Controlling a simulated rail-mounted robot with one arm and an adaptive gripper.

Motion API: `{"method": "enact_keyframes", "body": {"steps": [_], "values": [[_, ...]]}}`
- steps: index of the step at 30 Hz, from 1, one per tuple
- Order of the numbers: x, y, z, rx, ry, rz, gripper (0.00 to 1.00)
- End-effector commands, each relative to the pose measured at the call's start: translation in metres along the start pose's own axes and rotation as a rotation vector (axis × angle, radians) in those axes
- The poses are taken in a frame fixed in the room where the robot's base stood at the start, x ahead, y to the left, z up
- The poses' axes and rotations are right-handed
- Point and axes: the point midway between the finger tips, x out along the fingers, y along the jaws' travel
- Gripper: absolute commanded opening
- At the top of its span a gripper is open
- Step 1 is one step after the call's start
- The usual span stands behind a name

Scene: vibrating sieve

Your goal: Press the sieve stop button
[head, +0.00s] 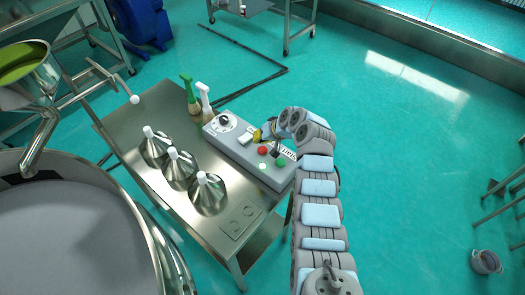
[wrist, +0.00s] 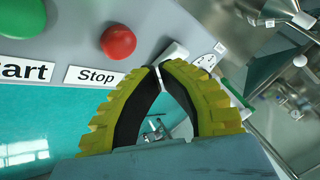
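The grey control box (head: 235,145) sits on the metal table. Its red stop button (head: 262,151) is beside a green button (head: 281,162). In the wrist view the red button (wrist: 118,42) is above the "Stop" label (wrist: 95,76), and the green button (wrist: 22,18) is above a label ending in "art". My gripper (head: 258,134) is over the box, near the red button. In the wrist view my gripper's (wrist: 157,68) yellow fingers meet at the tips, with nothing visible held. The tips are to the right of and below the red button, apart from it in the picture.
A black dial (head: 226,120) and a white switch (head: 245,137) are on the box. Several metal funnels (head: 208,192) stand on the table (head: 130,117) to the left. A large round vessel (head: 90,225) fills the lower left.

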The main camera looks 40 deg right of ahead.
Motion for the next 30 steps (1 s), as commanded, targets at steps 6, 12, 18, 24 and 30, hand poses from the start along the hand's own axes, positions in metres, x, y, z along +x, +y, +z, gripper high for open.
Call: {"method": "enact_keyframes", "body": {"steps": [6, 12, 18, 24, 30], "values": [[0.0176, 0.0082, 0.0089, -0.002, 0.000, -0.001, 0.00], [0.0180, 0.0084, 0.0090, -0.002, 0.001, -0.002, 0.00], [0.0177, 0.0083, 0.0090, -0.002, 0.000, -0.002, 0.00], [0.0177, 0.0084, 0.0090, -0.002, 0.000, -0.001, 0.00], [0.0177, 0.0084, 0.0090, -0.002, 0.000, -0.001, 0.00]]}}
